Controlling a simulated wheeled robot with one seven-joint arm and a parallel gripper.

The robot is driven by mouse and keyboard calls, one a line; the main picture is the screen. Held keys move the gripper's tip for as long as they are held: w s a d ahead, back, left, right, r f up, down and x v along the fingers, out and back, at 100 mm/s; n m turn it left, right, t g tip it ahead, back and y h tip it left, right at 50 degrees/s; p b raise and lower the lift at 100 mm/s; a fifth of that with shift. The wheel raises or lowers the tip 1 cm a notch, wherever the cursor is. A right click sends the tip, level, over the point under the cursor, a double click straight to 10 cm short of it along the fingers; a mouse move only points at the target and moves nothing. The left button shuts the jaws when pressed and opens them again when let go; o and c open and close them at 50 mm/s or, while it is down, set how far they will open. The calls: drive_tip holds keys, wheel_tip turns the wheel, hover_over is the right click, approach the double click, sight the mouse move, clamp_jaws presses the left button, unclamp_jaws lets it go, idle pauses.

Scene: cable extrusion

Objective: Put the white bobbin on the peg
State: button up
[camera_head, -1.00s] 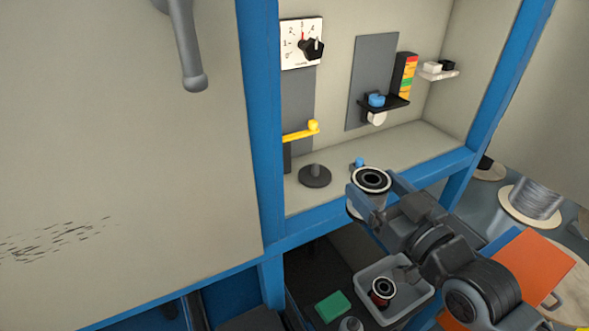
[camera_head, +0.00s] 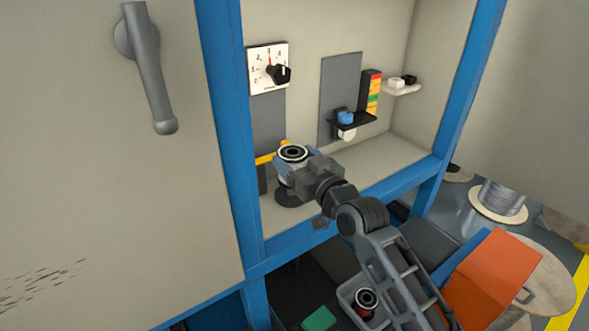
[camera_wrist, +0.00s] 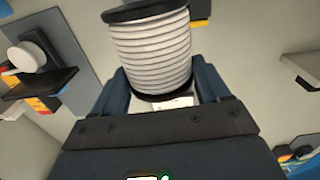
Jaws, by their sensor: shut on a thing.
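The white bobbin (camera_head: 287,178), with black flanges and a dark hub, is upright in my gripper (camera_head: 300,168), inside the blue-framed cabinet. In the wrist view the white bobbin (camera_wrist: 150,45) stands between the two fingers of my gripper (camera_wrist: 163,85), which are shut on it. The dark round base of the peg (camera_head: 288,198) shows just below the bobbin. The peg's shaft is hidden behind the bobbin and gripper. I cannot tell whether the bobbin is above the peg or around it.
A yellow arm (camera_head: 266,158) is close behind the bobbin. A dial (camera_head: 268,69) and a black shelf with a blue knob (camera_head: 346,118) are on the back wall. Blue posts frame the opening. Below, a grey bin holds a red-and-black bobbin (camera_head: 366,300).

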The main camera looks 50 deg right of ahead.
drive_tip(key=shift+w+d, duration=0.1)
drive_tip(key=shift+w, duration=0.3)
wheel_tip(320, 180, down, 4)
drive_tip(key=shift+w+r, duration=0.1)
drive_tip(key=shift+r, duration=0.15)
